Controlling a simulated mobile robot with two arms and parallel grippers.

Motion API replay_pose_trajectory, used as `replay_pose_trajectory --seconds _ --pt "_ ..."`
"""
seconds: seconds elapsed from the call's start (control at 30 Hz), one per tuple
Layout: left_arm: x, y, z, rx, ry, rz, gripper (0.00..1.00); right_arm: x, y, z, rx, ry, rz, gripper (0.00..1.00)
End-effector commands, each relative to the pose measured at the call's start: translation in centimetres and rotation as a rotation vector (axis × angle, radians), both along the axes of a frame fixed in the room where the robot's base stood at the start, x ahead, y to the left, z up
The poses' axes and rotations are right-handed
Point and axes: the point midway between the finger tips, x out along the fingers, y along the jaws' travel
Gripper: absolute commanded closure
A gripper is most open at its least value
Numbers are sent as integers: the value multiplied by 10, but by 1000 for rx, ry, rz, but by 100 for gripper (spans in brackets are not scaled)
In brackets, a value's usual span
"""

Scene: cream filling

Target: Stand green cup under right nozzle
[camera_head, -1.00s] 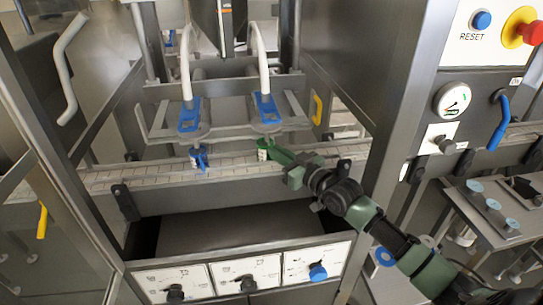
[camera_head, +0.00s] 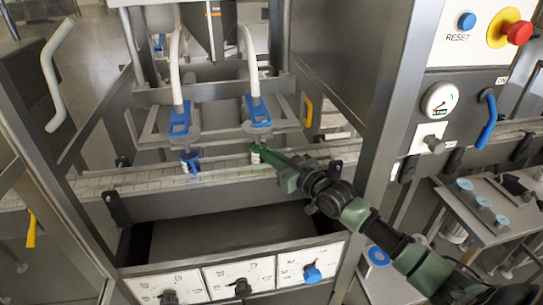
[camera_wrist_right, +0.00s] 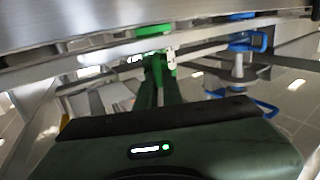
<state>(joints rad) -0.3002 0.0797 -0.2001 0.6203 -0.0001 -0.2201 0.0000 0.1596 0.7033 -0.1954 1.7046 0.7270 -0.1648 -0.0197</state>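The green cup (camera_head: 255,156) is upright just below the right nozzle (camera_head: 257,110), at the conveyor belt (camera_head: 225,170); I cannot tell if its base touches the belt. My right gripper (camera_head: 268,150) reaches in from the right, its green fingers shut on the cup. The wrist view shows the green cup (camera_wrist_right: 154,31) at the tips of the right gripper's fingers (camera_wrist_right: 160,65), its lower part partly hidden by them. A blue cup (camera_head: 189,162) stands on the belt below the left nozzle (camera_head: 179,121). My left gripper is not in view.
A metal frame post (camera_head: 392,130) stands close to my right forearm. White panels with knobs (camera_head: 241,279) line the front below the belt. A control panel with a red button (camera_head: 518,33) is at the right. The belt between the two cups is clear.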

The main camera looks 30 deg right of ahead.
Motion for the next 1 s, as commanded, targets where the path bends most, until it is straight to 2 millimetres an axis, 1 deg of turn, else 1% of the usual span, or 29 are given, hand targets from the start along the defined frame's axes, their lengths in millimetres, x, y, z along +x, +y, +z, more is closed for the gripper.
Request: replay_pose_trajectory --seconds 0.03,0.1,0.47,0.57,0.8,1.0 --pt "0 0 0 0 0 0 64 0 0 0 0 -1 0 85" --pt "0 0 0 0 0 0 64 0 0 0 0 -1 0 67" --pt "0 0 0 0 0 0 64 -2 0 -1 1 0 0 67" --pt "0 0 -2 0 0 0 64 -11 -2 -2 0 2 0 67" --pt "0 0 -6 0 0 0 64 -47 -11 -1 -1 3 1 67" --pt "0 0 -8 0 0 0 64 -69 -17 0 0 2 0 67"
